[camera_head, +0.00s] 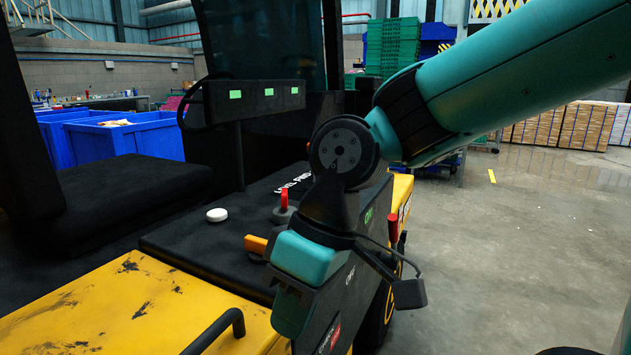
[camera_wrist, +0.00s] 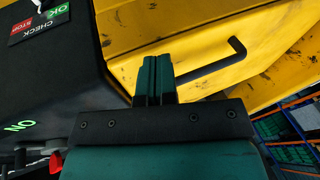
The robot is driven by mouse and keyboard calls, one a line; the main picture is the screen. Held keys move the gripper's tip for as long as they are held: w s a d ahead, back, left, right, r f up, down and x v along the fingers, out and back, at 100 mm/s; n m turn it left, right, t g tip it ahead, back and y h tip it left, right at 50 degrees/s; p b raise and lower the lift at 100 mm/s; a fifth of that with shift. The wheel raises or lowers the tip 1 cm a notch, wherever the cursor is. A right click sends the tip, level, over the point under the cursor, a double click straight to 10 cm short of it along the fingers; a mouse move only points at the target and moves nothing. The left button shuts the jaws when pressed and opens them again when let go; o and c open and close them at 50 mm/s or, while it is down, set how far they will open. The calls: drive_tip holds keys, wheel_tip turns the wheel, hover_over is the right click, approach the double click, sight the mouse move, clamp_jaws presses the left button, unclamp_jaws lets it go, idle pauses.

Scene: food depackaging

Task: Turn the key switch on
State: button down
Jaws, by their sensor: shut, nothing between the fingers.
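On the side of the black console, a red handle (camera_head: 393,228) stands by a green ON label (camera_head: 368,215); an OFF label sits lower on the same panel. I cannot tell for sure that this handle is the key switch, since its base is hidden behind my arm. In the wrist view the ON label (camera_wrist: 19,127) is upside down at the left, with a red part (camera_wrist: 56,163) below it. My gripper (camera_head: 288,318) points down in front of the console, apart from the red handle. In the wrist view its fingers (camera_wrist: 154,62) are together and empty.
The console top holds a red-topped knob (camera_head: 284,200), an orange handle (camera_head: 256,244) and a white button (camera_head: 217,214). A black bar handle (camera_head: 222,326) rises from the yellow body (camera_head: 130,310). A CHECK tag (camera_wrist: 40,20) hangs on the panel. Open floor lies right.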

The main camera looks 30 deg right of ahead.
drive_tip(key=w+d+r+p, duration=0.2)
drive_tip(key=w+r+p, duration=0.3)
drive_tip(key=w+r, duration=0.5)
drive_tip(key=r+y+p, duration=0.2)
drive_tip(key=p, duration=0.9)
hover_over(294, 210)
drive_tip(key=s+d, duration=0.2)
drive_tip(key=d, duration=0.2)
drive_tip(key=w+d+f+n+p, duration=0.2)
drive_tip(key=d+f+p, duration=0.25)
drive_tip(key=d, duration=0.65)
drive_tip(key=shift+y, duration=0.4)
drive_tip(key=x, duration=0.8)
drive_tip(key=shift+w+a+r, duration=0.1)
drive_tip(key=shift+a, duration=0.15)
drive_tip(key=a+p, duration=0.1)
drive_tip(key=s+a, duration=0.1)
drive_tip(key=shift+s+a+f+p, duration=0.35)
drive_tip(key=shift+p, duration=0.05)
drive_tip(key=shift+s+a+f, duration=0.2)
drive_tip(key=shift+s+a, duration=0.15)
drive_tip(key=shift+a, duration=0.15)
drive_tip(key=shift+s+m+t, duration=0.1)
drive_tip(key=shift+m+t, duration=0.2)
drive_tip(key=shift+m, duration=0.1)
